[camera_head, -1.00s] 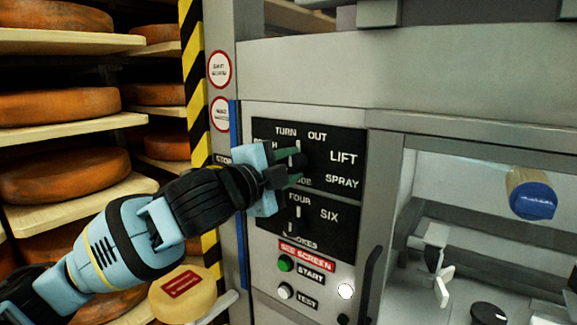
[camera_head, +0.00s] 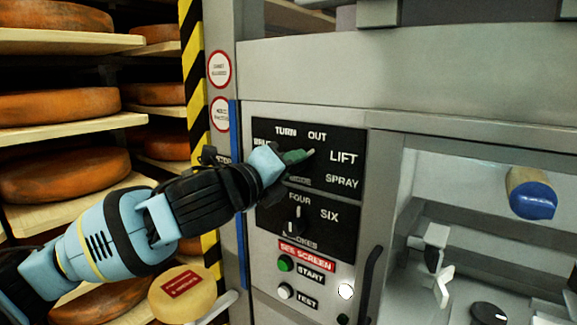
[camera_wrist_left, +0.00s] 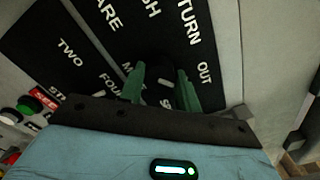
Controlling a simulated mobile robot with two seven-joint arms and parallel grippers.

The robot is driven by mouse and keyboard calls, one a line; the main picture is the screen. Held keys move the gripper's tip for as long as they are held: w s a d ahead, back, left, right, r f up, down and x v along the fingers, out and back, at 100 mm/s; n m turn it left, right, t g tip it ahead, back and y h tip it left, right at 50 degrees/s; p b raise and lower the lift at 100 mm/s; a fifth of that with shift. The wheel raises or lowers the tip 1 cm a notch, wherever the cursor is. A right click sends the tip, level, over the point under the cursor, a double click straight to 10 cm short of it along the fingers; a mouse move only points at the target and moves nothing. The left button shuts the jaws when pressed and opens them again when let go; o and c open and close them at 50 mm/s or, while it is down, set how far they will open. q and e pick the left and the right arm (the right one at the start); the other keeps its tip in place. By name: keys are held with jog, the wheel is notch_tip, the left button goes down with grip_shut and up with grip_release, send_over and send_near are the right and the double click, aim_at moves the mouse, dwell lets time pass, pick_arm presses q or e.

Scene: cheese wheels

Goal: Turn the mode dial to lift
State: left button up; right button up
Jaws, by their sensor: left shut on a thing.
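The mode dial sits on the upper black panel (camera_head: 345,138), among the words TURN, OUT, LIFT and SPRAY. My left gripper (camera_head: 298,156) reaches it from the left and covers most of it in the head view. A pale tip shows just past the green fingers, on the side toward LIFT; I cannot tell surely where the dial points. In the left wrist view, the dark dial (camera_wrist_left: 160,72) with a white mark stands between the two green fingers of my left gripper (camera_wrist_left: 161,90), which is shut on it. My right gripper is not in view.
A lower dial (camera_head: 298,217) with FOUR and SIX is just below. Under it are a green START button (camera_head: 286,263) and a white TEST button (camera_head: 285,291). A dark handle (camera_head: 371,285) is at the right. Shelves of cheese wheels (camera_head: 60,172) stand at the left.

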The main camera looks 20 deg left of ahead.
pick_arm(q)
jog(key=shift+m, duration=1.6)
jog(key=o, duration=1)
jog(key=shift+c, duration=0.2)
jog(key=v, duration=0.8)
jog(key=shift+w, duration=0.1)
